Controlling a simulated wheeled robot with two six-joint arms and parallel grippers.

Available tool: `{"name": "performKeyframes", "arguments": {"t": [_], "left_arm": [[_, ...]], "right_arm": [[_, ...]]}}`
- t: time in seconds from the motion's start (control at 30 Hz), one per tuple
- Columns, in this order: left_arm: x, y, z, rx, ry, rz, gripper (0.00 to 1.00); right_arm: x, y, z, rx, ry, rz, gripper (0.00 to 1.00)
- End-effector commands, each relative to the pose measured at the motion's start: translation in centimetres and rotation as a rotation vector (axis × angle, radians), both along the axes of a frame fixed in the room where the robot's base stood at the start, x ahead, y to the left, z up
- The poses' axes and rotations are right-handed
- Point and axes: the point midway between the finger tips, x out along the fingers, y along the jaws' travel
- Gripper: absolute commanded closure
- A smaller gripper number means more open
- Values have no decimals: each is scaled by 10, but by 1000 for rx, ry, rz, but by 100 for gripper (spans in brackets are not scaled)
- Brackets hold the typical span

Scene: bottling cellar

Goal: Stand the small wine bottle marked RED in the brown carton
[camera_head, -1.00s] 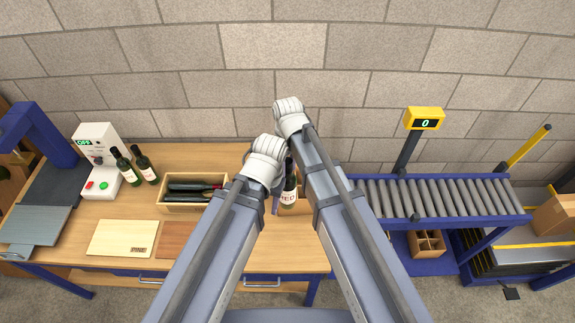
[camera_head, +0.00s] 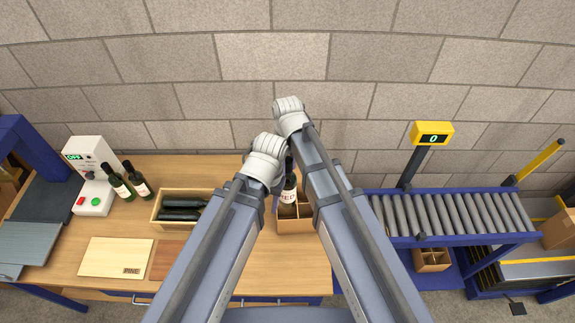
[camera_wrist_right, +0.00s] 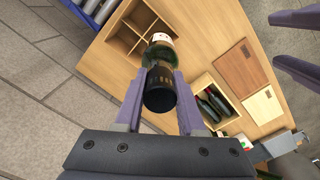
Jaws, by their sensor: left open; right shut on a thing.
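The wine bottle marked RED (camera_head: 289,196) is upright, dark, with a white label. My right gripper (camera_wrist_right: 160,78) is shut on its neck; in the head view my arms hide the grip. The brown carton (camera_head: 296,227), an open divided box on the bench, is below the bottle. In the right wrist view the bottle's label end overlaps one edge of the carton (camera_wrist_right: 113,42); I cannot tell whether its base is inside a compartment. The compartments seen beside it are empty. My left gripper (camera_wrist_right: 274,40) is open and empty, to the side of the carton.
A wooden box (camera_head: 172,223) of dark bottles lies left of the carton. Further left are two green bottles (camera_head: 127,182), a control box (camera_head: 90,160) and a board marked PINE (camera_head: 112,257). A roller conveyor (camera_head: 450,217) stands to the right, with another divided carton (camera_head: 432,262) beneath.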

Motion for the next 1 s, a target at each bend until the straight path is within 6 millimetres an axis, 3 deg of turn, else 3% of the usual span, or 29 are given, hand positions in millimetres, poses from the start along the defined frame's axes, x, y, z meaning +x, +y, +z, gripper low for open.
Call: {"name": "performKeyframes", "arguments": {"t": [1.0], "left_arm": [[1, 0, -71, 0, -2, -8, 50]], "right_arm": [[0, 0, -71, 0, 0, 0, 100]]}}
